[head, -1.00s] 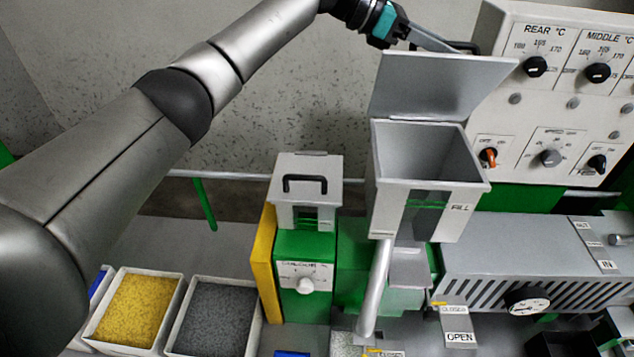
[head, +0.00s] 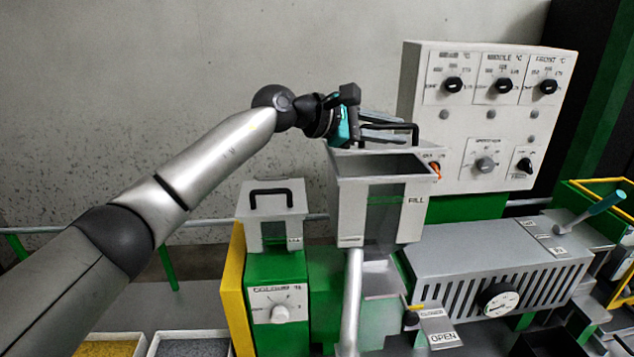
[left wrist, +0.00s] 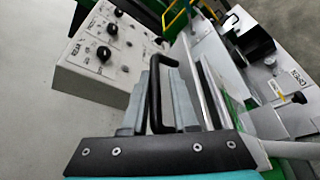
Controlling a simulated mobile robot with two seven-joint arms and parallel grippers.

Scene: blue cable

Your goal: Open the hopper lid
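The grey hopper (head: 355,210) marked FILL stands in the middle of the head view, its mouth partly visible. Its grey lid (head: 438,148) is raised off the mouth and looks strongly foreshortened; its exact angle is hard to read. The lid's black handle (head: 414,132) sticks up behind the edge. My left gripper (head: 388,127) is at this handle. In the left wrist view the handle (left wrist: 154,95) stands between the two grey fingers (left wrist: 160,90), which look apart with gaps beside it. My right gripper is out of view.
A smaller hopper with its own handled lid (head: 270,200) stands left on a green colour unit. A control panel with knobs (head: 480,120) rises right behind the hopper. A slotted grey barrel cover (head: 480,270) lies to the right. Two bins sit at the lower left.

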